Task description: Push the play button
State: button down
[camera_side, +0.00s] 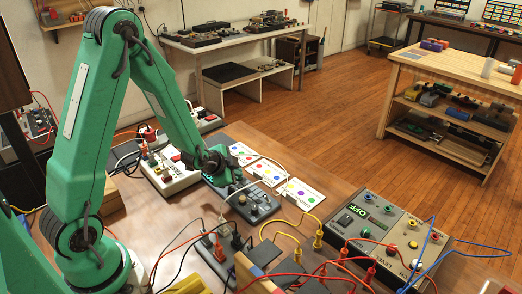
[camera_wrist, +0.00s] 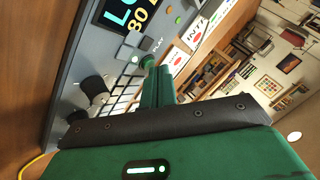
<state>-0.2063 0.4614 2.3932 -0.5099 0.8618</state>
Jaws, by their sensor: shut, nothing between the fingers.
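The panel also has a lit screen (camera_wrist: 133,13), dark knobs (camera_wrist: 93,87) and pale square keys (camera_wrist: 124,101).
White cards with coloured dots (camera_side: 300,193) lie right of the panel. A white power strip (camera_side: 172,176) lies left of the panel. Yellow, red and black cables cross the front of the table.

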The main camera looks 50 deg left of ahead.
jog(key=shift+r, duration=0.35)
jog(key=shift+r, duration=0.15)
notch_tip(320, 180, up, 6)
jog(key=shift+f, duration=0.1)
dwell(0.9)
jog(key=s+d+r+n+g+h, duration=0.1)
jog(key=s+d+r+n, duration=0.2)
jog(key=s+r, duration=0.5)
jog(key=s+d+r+n+g+h, duration=0.1)
jog(key=s+d+r+n, duration=0.3)
jog(key=s, duration=0.9)
jog(key=shift+s+d+r+n+g, duration=0.25)
jog(key=shift+d+r+g, duration=0.65)
jog(key=shift+r, duration=1)
